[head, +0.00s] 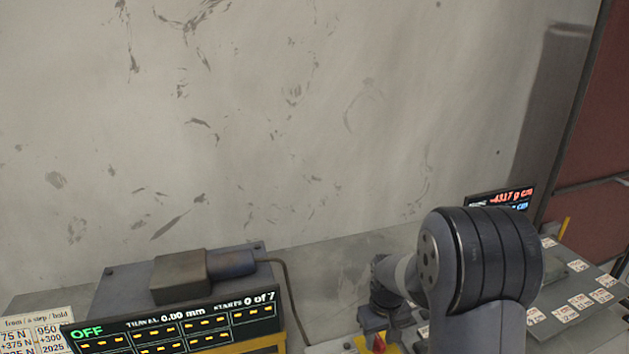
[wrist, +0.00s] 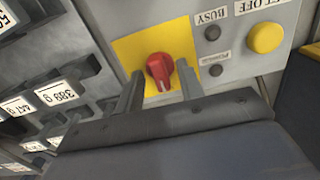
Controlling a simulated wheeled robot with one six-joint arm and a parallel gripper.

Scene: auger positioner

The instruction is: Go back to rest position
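My gripper (wrist: 159,88) shows in the wrist view with its two fingers spread apart. A red rotary knob (wrist: 160,70) on a yellow plate (wrist: 129,49) lies ahead, between the fingertips in the picture. Bare plate shows on both sides of the knob, and the fingers do not appear to press on it. Nothing is held. In the head view my arm (head: 482,258) bends down at the lower right, and the red knob (head: 379,343) shows at the bottom edge below it. The fingers cannot be made out clearly there.
A display box (head: 180,324) reads OFF, 0.00 mm and 0 of 7. A second display (head: 500,199) stands behind my arm. Labelled weights (wrist: 60,95) lie left of the knob panel, and a yellow button (wrist: 264,38) sits to its right. The wall (head: 250,120) is bare.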

